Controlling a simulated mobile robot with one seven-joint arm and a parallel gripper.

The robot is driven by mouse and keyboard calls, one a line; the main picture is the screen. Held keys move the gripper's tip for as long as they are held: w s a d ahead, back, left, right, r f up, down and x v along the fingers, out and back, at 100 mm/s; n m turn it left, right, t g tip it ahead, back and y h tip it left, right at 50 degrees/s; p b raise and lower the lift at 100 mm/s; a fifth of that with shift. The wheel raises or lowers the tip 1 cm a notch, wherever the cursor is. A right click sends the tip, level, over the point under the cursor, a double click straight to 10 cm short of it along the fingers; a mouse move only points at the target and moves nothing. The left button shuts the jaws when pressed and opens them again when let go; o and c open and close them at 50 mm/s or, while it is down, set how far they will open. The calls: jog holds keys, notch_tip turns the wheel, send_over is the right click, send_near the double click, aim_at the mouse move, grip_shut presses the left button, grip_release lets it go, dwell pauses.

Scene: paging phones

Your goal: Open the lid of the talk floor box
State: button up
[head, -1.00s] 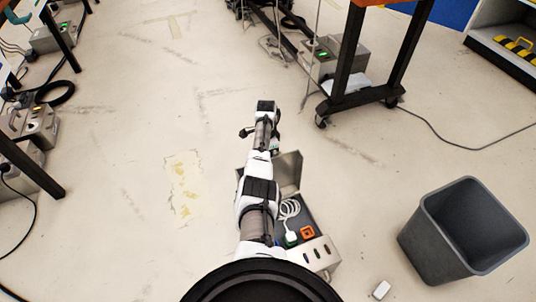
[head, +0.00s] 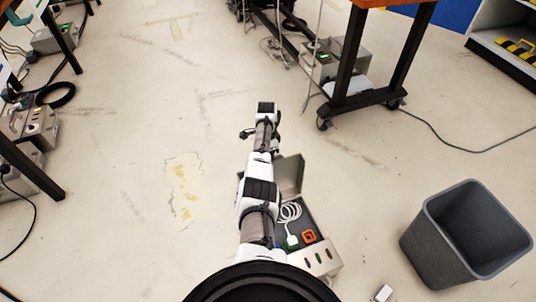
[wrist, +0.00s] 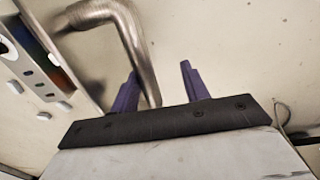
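The grey floor box, which I take to be the talk floor box, stands on the floor right of my arm in the head view. Its front panel (head: 316,258) has several coloured slots. Its lid (head: 291,176) stands raised at the far end; my arm hides part of it. A coiled white cable (head: 289,212) and an orange piece (head: 309,237) show inside. My gripper (wrist: 159,70) has its two purple fingers apart in the wrist view. A bent metal bar (wrist: 133,35) reaches down between them, close to the left finger; I cannot tell whether they touch.
A grey bin (head: 465,235) stands to the right, with a small white block (head: 383,292) on the floor beside it. A wheeled table (head: 378,98) stands at the back right. Benches and metal boxes (head: 38,122) line the left. The floor left of my arm is clear.

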notch_tip(320, 180, up, 14)
jog(key=p, duration=0.4)
jog(key=shift+w+a, duration=0.15)
jog(key=shift+w, duration=0.25)
jog(key=shift+f, duration=0.15)
